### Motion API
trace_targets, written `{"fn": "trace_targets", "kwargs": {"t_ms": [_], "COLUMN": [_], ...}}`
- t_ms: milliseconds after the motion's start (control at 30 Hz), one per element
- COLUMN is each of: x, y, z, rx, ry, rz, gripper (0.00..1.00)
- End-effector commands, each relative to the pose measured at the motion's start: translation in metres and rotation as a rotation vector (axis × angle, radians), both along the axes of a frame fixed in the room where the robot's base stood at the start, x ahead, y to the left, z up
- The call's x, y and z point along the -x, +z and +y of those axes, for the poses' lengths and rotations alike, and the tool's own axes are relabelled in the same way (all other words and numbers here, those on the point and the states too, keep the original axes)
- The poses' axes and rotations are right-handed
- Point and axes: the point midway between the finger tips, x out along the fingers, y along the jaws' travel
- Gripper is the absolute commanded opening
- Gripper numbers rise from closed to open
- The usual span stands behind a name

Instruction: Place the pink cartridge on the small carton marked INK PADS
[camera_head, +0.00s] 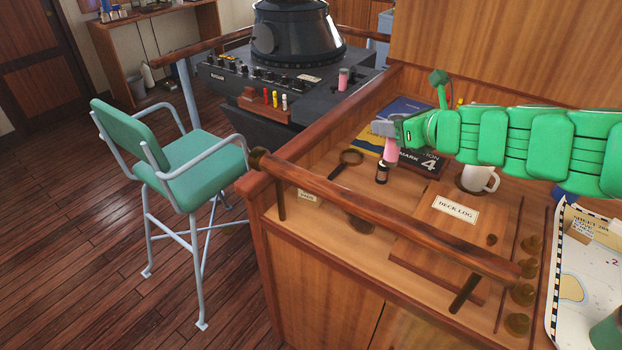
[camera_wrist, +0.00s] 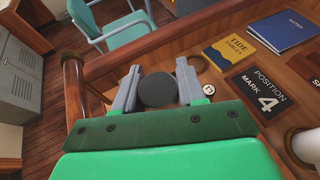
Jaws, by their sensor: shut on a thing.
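My gripper (camera_head: 385,130) is shut on the pink cartridge (camera_head: 391,152), which hangs below the fingers above the desk. In the wrist view, the cartridge's dark round end (camera_wrist: 157,89) sits between the two grey fingers. A small dark bottle (camera_head: 382,173) with a pale label stands on the desk just below and left of the cartridge; I cannot tell if they touch. A small pale block with print (camera_head: 309,196) lies behind the wooden rail at the desk's left. Its print is too small to read, so I cannot confirm it as the INK PADS carton.
The Deck Log (camera_head: 455,208) is in front. A wooden rail (camera_head: 375,210) edges the desk. Another pink cylinder (camera_head: 343,78) stands on the console.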

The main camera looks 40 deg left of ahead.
Motion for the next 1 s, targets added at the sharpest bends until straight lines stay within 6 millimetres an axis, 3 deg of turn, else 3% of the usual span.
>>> {"fn": "trace_targets", "kwargs": {"t_ms": [300, 600, 800, 1000], "x": [0.080, 0.142, 0.156, 0.144], "y": [0.020, 0.035, 0.038, 0.031], "z": [0.046, 0.066, 0.071, 0.085], "rx": [0.002, 0.001, 0.001, -0.001], "ry": [0.321, 0.550, 0.606, 0.610], "rz": [-0.003, 0.000, 0.000, -0.002], "gripper": [0.06, 0.06, 0.06, 0.06]}}
